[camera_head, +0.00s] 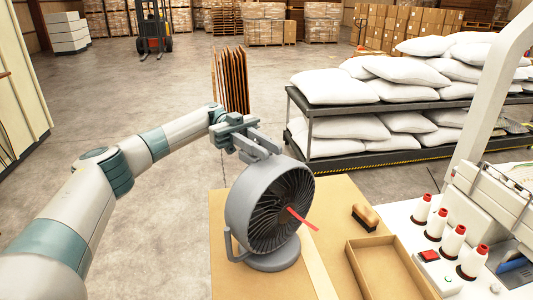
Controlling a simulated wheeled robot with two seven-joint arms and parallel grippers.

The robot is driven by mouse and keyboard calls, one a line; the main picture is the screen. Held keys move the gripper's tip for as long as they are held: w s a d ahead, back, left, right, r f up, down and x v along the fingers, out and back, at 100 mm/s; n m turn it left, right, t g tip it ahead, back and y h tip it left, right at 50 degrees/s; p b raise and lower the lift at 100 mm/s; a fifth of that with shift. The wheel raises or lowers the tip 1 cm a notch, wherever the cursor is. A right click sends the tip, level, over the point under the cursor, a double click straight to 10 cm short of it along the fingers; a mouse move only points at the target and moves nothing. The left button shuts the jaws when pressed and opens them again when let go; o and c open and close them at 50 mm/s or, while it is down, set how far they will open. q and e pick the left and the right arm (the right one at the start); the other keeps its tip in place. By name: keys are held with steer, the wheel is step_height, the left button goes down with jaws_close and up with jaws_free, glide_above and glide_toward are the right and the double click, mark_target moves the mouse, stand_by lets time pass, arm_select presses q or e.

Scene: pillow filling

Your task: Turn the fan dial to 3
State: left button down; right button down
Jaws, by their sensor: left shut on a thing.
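The grey round fan (270,207) stands upright on its base on the tan tabletop, facing right and toward me. A red ribbon (302,219) sticks out from the front of its grille. My left gripper (264,147) reaches in from the left to the upper back of the fan. It is shut on what is most likely the fan dial, at the fan's back. The dial itself and its number marks are hidden behind the fan housing and the fingers, so its setting cannot be read. My right gripper is not in view.
A shallow cardboard tray (357,264) and a wooden-backed brush (365,217) lie right of the fan. Thread cones (453,240) and a sewing machine stand further right. A rack (385,107) of white pillows is behind. Left of the table is open floor.

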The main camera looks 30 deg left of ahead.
arm_select(q)
steer(key=shift+s+f+m+g+y+b, duration=0.2)
steer(key=shift+m+g+y+b, duration=0.15)
steer(key=shift+m+g+y, duration=0.35)
steer(key=shift+g, duration=0.3)
steer(key=c, duration=1.5)
jaws_free()
steer(key=shift+c, duration=0.2)
steer(key=shift+r, duration=0.3)
